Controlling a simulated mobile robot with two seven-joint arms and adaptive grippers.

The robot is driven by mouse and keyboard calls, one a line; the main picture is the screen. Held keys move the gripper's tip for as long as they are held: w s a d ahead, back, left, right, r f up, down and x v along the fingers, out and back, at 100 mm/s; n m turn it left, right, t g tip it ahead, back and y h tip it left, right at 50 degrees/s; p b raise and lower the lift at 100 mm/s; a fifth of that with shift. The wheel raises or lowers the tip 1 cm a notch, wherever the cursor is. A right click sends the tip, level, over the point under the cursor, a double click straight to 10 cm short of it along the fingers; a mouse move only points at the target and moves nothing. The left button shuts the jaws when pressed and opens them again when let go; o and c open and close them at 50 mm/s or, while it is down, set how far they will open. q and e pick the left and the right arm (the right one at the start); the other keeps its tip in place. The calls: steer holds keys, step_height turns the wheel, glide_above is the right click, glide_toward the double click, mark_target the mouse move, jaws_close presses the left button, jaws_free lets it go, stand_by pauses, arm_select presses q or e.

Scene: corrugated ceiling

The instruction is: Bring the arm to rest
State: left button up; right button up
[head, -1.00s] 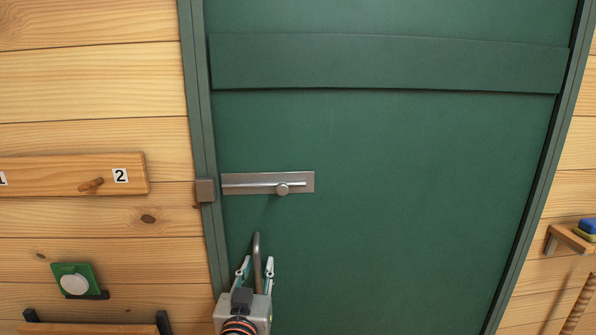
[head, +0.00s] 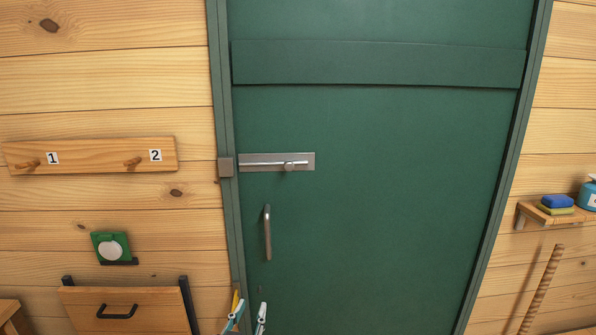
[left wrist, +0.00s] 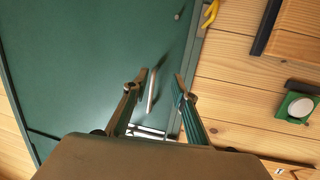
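My left gripper (head: 246,312) shows at the bottom edge of the head view, in front of the green door (head: 380,200). Its two fingers stand apart with nothing between them. It is below the vertical metal door handle (head: 267,233) and apart from it in that view. In the left wrist view the open fingers (left wrist: 162,76) point toward the door, and the handle (left wrist: 152,92) appears between them in the picture, farther off. The rest of the left arm is out of the head view. My right gripper is in neither view.
A sliding bolt (head: 276,162) sits on the door above the handle. To the left are a numbered peg board (head: 90,157), a green plate with a white button (head: 111,246) and a wooden front with a black pull (head: 130,312). A small shelf (head: 548,214) is on the right wall.

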arm_select(q)
steer(key=s+a+f+m+g, duration=0.1)
steer(key=s+a+f, duration=0.3)
steer(key=s+f, duration=0.8)
steer(key=s+a+f+m+g+h, duration=0.1)
steer(key=s+a+f+g, duration=0.3)
steer(key=s+f, duration=0.8)
steer(key=shift+s+a+f+m, duration=0.3)
steer(key=shift+s+a, duration=0.25)
steer(key=shift+s, duration=0.2)
